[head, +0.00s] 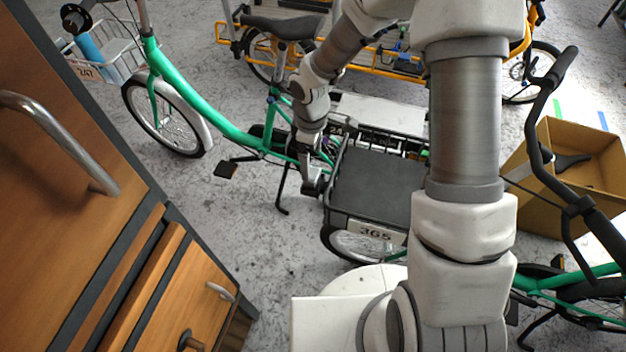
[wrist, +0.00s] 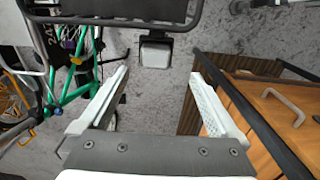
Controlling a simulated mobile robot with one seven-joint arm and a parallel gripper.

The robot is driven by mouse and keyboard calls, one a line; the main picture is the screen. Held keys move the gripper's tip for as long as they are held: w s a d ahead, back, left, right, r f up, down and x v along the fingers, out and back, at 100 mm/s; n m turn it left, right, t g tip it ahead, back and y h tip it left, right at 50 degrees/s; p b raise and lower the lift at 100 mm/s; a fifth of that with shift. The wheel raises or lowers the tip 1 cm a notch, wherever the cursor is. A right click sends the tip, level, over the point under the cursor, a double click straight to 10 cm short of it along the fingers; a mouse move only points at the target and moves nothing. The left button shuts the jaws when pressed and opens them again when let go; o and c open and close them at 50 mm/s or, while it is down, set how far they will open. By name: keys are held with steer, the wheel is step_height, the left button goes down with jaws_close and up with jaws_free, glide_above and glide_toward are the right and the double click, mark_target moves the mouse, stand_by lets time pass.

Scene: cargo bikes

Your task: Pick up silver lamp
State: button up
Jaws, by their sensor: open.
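A small silver-grey, box-shaped lamp (wrist: 155,52) shows in the wrist view, just below a dark rack bar and just past my fingertips. My gripper (wrist: 158,76) is open, with one finger on each side and nothing between them. The lamp lies roughly on the line midway between the fingers, apart from both. In the head view my gripper (head: 312,178) is beside the left edge of the dark rack of the green bike. There I cannot clearly tell the lamp from the gripper.
The dark rack (head: 372,188) with a 365 plate (head: 376,231) is close on the gripper's right. A green bike frame (head: 200,112) stands left. A wooden cabinet (head: 70,150) fills the left side. A cardboard box (head: 540,200) stands right. Grey floor (head: 255,215) is clear between cabinet and bike.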

mark_target(313, 174)
steer(key=f, duration=0.8)
steer(key=shift+w+d+f+b, duration=0.15)
steer(key=shift+w+f+b, duration=0.05)
steer(key=shift+w+b, duration=0.15)
steer(key=c, duration=1.5)
